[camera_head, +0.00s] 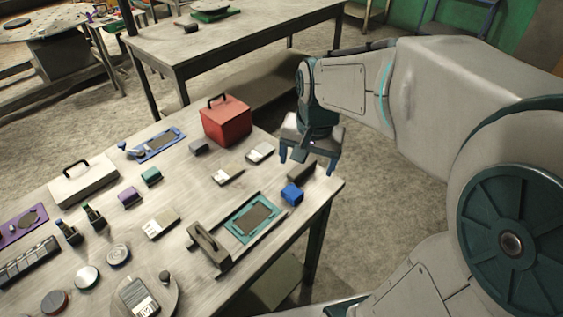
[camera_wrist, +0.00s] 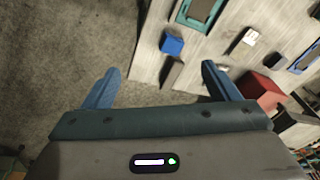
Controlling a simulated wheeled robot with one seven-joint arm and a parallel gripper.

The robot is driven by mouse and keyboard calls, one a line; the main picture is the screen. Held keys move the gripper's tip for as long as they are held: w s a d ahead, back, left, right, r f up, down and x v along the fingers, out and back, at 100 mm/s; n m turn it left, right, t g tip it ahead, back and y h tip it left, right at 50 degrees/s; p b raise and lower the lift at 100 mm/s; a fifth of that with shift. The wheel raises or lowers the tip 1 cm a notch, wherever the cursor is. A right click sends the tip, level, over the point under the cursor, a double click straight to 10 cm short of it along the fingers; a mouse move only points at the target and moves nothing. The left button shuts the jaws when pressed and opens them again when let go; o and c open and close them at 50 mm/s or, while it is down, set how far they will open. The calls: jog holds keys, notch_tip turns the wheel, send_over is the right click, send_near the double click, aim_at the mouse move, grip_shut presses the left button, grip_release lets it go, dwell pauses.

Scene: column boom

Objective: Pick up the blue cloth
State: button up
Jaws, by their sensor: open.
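The blue cloth (camera_head: 291,194) looks like a small folded blue block lying on the table near its right edge, beside the teal-framed tray. It also shows in the wrist view (camera_wrist: 172,44), at the upper middle, beyond the fingertips. My gripper (camera_head: 309,160) hangs above and beyond the table's right edge, apart from the cloth. In the wrist view my gripper (camera_wrist: 160,82) has its two blue fingers spread wide, with nothing between them. Nothing hides the cloth in either view.
A dark grey block (camera_head: 301,172) lies close to the cloth. The teal-framed tray (camera_head: 243,228) is to its left. A red box (camera_head: 227,122) with a handle stands at the back of the table (camera_head: 322,192). Open floor lies beyond the table's right edge.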

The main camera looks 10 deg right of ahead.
jog(key=w+f+m+g+b, duration=0.2)
jog(key=w+f+m, duration=0.4)
jog(key=w+f, duration=0.4)
send_over(292, 190)
jog(key=f, duration=0.5)
jog(key=s+f, duration=0.1)
jog(key=f, duration=0.2)
jog(key=shift+p, duration=0.3)
jog(key=f, duration=0.2)
jog(key=f+p, duration=0.1)
jog(key=f, duration=0.1)
jog(key=shift+w, duration=0.4)
jog(key=shift+f, duration=0.8)
jog(key=c, duration=1.1)
